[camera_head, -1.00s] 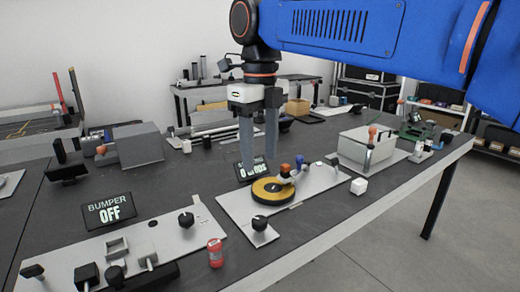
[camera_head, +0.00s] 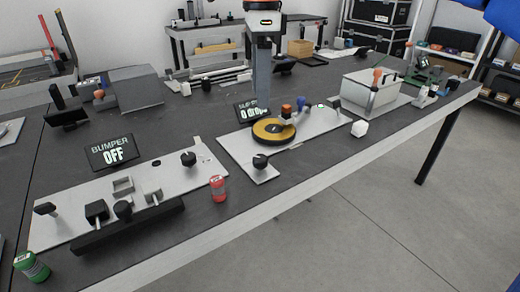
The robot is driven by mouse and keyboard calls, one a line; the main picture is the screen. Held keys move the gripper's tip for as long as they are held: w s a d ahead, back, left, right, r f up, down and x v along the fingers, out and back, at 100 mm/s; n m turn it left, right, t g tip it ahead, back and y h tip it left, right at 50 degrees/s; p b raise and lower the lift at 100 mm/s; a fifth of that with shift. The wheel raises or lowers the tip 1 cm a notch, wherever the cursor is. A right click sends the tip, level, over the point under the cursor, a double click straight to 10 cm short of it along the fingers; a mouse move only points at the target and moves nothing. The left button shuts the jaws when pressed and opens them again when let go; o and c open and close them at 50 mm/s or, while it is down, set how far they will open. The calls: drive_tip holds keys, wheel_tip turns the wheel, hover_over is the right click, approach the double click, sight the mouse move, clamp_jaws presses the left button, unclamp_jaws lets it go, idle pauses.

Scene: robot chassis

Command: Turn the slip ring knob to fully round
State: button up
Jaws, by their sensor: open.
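The slip ring (camera_head: 273,132) is a yellow disc with a black centre, lying on a light plate (camera_head: 235,145) near the table's middle. A black knob (camera_head: 260,161) stands on the plate's front corner, just in front of the disc. A small display (camera_head: 246,110) behind the disc is partly covered by my gripper, so its text is not fully legible. My gripper (camera_head: 262,97) points down above and behind the disc, apart from the knob, with nothing visible in it. Its fingers overlap in this view and the gap between them is hidden.
At left is a panel (camera_head: 205,172) with switches and a BUMPER OFF display (camera_head: 112,153).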

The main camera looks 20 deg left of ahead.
sight(260, 158)
wheel_tip(260, 158, down, 17)
drive_tip(key=n, duration=3.2)
drive_tip(key=shift+n, duration=0.3)
drive_tip(key=shift+c, duration=0.7)
drive_tip(key=c, duration=0.9)
